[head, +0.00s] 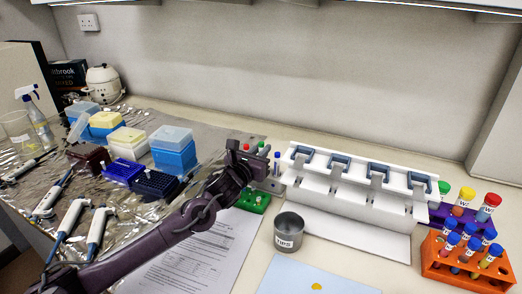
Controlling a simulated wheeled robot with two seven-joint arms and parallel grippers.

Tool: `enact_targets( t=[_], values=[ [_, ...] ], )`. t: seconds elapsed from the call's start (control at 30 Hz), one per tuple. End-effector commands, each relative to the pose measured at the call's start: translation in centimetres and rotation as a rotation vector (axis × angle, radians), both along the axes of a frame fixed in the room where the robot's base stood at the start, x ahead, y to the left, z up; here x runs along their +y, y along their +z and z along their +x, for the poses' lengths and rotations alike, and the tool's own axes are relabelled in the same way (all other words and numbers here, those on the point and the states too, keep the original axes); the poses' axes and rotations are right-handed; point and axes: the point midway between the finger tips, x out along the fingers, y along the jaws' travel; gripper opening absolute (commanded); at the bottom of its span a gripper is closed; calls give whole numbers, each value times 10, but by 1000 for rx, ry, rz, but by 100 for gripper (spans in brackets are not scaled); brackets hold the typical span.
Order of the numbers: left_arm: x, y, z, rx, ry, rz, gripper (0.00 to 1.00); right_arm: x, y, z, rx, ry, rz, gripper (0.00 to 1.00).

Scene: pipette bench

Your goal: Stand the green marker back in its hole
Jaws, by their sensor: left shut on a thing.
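My left gripper (256,159) reaches in from the left over the middle of the bench and is shut on a thin item with a green top, which looks like the green marker (261,145). The gripper hides most of it, so I cannot tell whether its lower end is in a hole. A blue marker (277,160) stands upright just to the right, in a small grey holder (272,186) partly hidden by the gripper. A red top (246,147) shows just left of the green one. My right gripper is not in view.
A white pipette stand (350,190) is close on the right. A metal tips cup (289,232) and a green rack (252,201) are in front. An orange tube rack (468,264) is at far right. Tip boxes (173,155) and pipettes lie left on foil.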

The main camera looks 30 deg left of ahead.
Motion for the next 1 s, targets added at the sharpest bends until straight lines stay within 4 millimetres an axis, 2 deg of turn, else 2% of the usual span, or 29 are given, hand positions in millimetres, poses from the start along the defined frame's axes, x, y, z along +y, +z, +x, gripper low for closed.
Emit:
enact_targets(
  t=[0.23, 0.27, 0.4, 0.47, 0.77, 0.87, 1.0],
  values=[
    [0, -1, 0, -1, 0, 0, 0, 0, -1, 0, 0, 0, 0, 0],
    [0, -1, 0, 0, 0, 0, 15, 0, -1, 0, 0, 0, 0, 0],
    [0, -1, 0, 0, 0, 0, 34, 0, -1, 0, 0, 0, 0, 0],
    [0, -1, 0, 0, 0, 0, 40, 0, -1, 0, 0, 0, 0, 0],
    [0, -2, -2, 1, 0, 1, 40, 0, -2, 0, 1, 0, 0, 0],
    [0, -3, -11, 1, -1, 2, 40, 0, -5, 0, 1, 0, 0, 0],
    [0, -5, -34, 3, -1, 4, 40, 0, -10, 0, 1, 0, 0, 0]
  ],
)
